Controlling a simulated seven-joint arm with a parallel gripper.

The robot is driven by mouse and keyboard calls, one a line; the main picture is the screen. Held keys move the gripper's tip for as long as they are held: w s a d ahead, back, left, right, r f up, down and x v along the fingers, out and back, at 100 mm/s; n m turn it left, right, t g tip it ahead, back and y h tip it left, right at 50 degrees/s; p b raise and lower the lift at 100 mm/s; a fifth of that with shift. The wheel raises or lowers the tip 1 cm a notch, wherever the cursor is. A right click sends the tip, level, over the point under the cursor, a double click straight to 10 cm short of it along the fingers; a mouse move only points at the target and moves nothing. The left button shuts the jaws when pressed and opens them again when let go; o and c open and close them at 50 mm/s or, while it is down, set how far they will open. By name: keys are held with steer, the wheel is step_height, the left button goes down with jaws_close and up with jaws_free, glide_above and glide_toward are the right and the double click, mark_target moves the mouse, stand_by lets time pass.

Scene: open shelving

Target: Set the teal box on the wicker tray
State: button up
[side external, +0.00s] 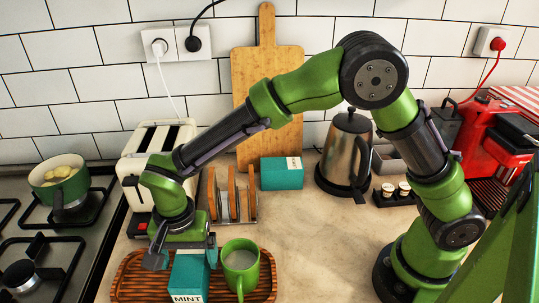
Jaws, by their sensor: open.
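A teal box (189,275) with a white label reading MINT stands upright on the brown wicker tray (127,283) at the front. My gripper (182,254) is at the top of this box, with a finger to each side of it, and it is open. Whether the fingers touch the box cannot be told. A second teal box (281,174) with a small white label stands on the counter at the back, against the wooden board. A green mug (240,267) stands on the tray just right of the MINT box.
A toast rack (233,197) with toast and a cream toaster (157,150) stand behind the tray. A steel kettle (346,152), small jars (395,191) and a red coffee machine (495,135) are to the right. The hob with a green pot (60,184) is left. Counter right of the tray is clear.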

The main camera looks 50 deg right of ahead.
mark_target(189, 261)
step_height(189, 261, up, 12)
steer(key=s+d+r+n+t+y, duration=0.2)
steer(key=d+r, duration=0.5)
steer(key=d, duration=0.6)
steer(key=s+d+f+n+t, duration=0.1)
steer(key=s+d+n+t, duration=0.2)
steer(key=s+d, duration=0.7)
steer(key=shift+s+d+n+t, duration=0.15)
steer(key=shift+d+n+t, duration=0.15)
steer(key=shift+d+t, duration=0.85)
